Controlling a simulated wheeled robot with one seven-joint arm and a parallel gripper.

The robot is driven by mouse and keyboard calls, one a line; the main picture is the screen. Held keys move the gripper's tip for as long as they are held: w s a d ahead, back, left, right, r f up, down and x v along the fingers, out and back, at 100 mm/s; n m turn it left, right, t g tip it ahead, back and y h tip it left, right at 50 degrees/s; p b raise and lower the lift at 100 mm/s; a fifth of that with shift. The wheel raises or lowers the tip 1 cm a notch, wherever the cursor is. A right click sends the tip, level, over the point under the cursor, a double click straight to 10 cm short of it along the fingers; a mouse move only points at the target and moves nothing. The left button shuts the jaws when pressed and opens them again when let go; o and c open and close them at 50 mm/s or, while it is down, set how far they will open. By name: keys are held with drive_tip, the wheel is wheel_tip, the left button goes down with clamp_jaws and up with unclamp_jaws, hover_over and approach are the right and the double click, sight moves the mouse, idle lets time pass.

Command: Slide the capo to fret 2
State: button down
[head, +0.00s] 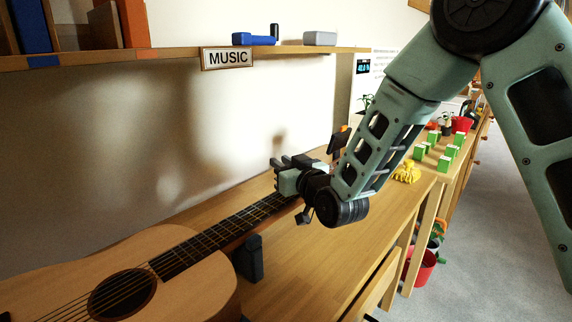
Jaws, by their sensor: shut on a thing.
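An acoustic guitar (185,285) lies on the wooden bench, its body at the lower left and its neck (230,228) running up to the right. My gripper (284,180) is at the far end of the neck, low over the strings. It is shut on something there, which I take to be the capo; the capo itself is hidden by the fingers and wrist. The frets under my gripper are also covered, so I cannot tell which fret it is at.
A dark block (249,259) stands beside the neck, near the guitar body. A shelf (180,53) with a MUSIC sign (228,58) runs above the bench. Green blocks (444,162) and a yellow thing (407,172) stand farther right. The bench front is clear.

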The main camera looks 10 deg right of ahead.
drive_tip(key=c, duration=1.3)
unclamp_jaws()
drive_tip(key=shift+s, duration=0.1)
drive_tip(key=shift+b+v, duration=8.65)
drive_tip(key=shift+b, duration=0.35)
